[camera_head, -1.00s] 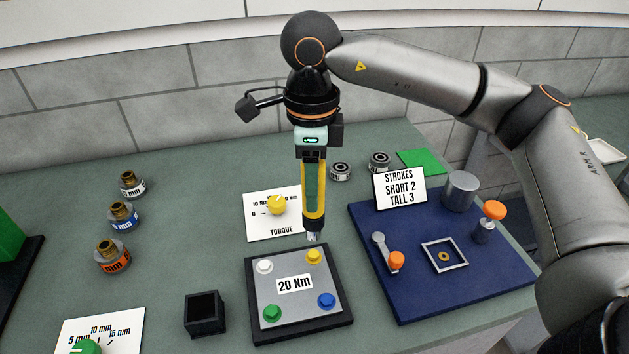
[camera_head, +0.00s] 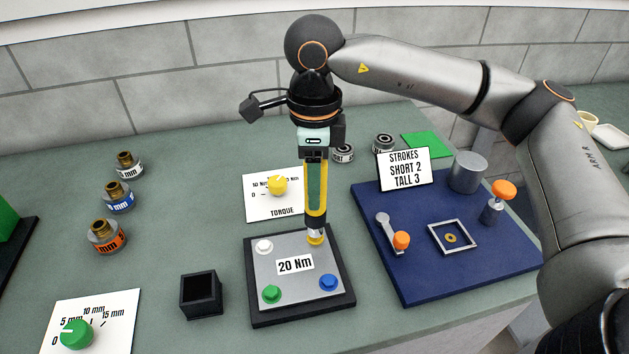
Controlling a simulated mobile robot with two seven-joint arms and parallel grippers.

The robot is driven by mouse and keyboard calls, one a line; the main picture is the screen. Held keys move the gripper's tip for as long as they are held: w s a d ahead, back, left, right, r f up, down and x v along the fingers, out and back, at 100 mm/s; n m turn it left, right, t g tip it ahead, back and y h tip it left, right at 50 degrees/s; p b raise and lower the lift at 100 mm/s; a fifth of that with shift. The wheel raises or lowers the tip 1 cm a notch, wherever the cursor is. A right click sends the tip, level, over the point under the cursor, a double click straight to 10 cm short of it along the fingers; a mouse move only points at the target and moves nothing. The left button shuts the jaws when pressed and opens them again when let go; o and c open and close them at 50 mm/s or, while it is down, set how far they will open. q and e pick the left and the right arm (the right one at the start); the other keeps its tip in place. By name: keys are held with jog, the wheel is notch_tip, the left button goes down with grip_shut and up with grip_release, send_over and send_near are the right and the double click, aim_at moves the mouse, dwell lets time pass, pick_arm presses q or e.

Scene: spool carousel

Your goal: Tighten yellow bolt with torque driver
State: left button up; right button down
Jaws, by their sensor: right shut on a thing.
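My right gripper (camera_head: 315,155) is shut on the torque driver (camera_head: 316,193), a yellow and green tool held upright. The driver's tip is down at the yellow bolt (camera_head: 316,240) and appears to touch it, hiding part of its top. The yellow bolt is at the back right corner of the grey plate (camera_head: 300,290) marked 20 Nm. White (camera_head: 264,247), green (camera_head: 271,293) and blue (camera_head: 328,283) bolts sit at the other corners. Behind the plate, a yellow knob (camera_head: 278,185) stands on the TORQUE card (camera_head: 262,208). My left gripper is not in view.
A black square holder (camera_head: 201,297) stands left of the plate. Sockets (camera_head: 106,236) line the left side. A green knob (camera_head: 76,334) is at front left. A blue board (camera_head: 430,285) with orange-knobbed parts and a STROKES sign (camera_head: 403,169) lies to the right.

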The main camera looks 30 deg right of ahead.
jog(key=shift+f+b, duration=0.2)
jog(key=shift+b, duration=0.1)
dwell(0.4)
jog(key=shift+s+f, duration=0.1)
jog(key=shift+f, duration=0.1)
dwell(1.1)
jog(key=shift+r, duration=0.15)
jog(key=shift+r+p, duration=1.7)
jog(key=shift+r, duration=0.85)
